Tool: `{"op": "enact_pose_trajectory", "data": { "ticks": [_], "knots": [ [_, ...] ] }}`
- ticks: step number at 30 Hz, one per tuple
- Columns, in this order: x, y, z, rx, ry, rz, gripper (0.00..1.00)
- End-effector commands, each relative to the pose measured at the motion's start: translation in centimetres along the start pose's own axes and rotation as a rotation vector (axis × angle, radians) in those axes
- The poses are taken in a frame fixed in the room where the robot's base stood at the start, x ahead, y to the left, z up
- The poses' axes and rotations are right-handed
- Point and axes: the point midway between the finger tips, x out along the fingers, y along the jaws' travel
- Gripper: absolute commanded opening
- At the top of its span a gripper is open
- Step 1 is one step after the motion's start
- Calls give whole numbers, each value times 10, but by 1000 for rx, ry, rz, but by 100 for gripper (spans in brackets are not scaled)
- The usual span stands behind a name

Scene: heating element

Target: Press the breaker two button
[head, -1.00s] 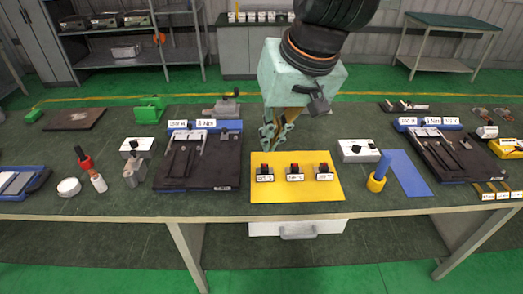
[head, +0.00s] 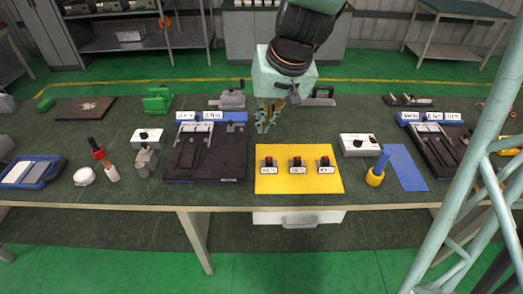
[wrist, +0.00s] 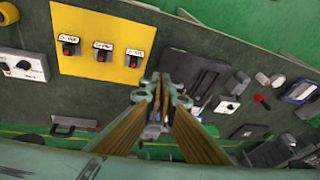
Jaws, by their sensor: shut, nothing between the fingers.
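Three small breakers with red-topped black buttons and white labels stand in a row on a yellow plate (head: 300,186). The middle breaker (head: 297,163) also shows in the wrist view (wrist: 103,50); the label text is too small to read surely. The outer breakers are the left one (head: 269,166) and the right one (head: 326,163). My gripper (head: 263,128) is shut and empty, fingers pointing down, behind the plate's back left edge in the head view. In the wrist view its fingertips (wrist: 162,84) lie beside the plate, apart from all three breakers.
A dark fixture board (head: 205,160) lies left of the plate. A white box with a dial (head: 359,145) and a blue-and-yellow cylinder (head: 377,172) stand to its right. A grey clamp-like tool (head: 318,98) is at the back. The table strip in front of the plate is clear.

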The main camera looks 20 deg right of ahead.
Motion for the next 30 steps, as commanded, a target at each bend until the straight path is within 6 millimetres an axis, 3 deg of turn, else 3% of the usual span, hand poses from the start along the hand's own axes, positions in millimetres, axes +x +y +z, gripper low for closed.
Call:
{"op": "enact_pose_trajectory", "data": {
  "ticks": [30],
  "knots": [
    [65, 19, -52, 67, -8, 71, 0]
  ]
}}
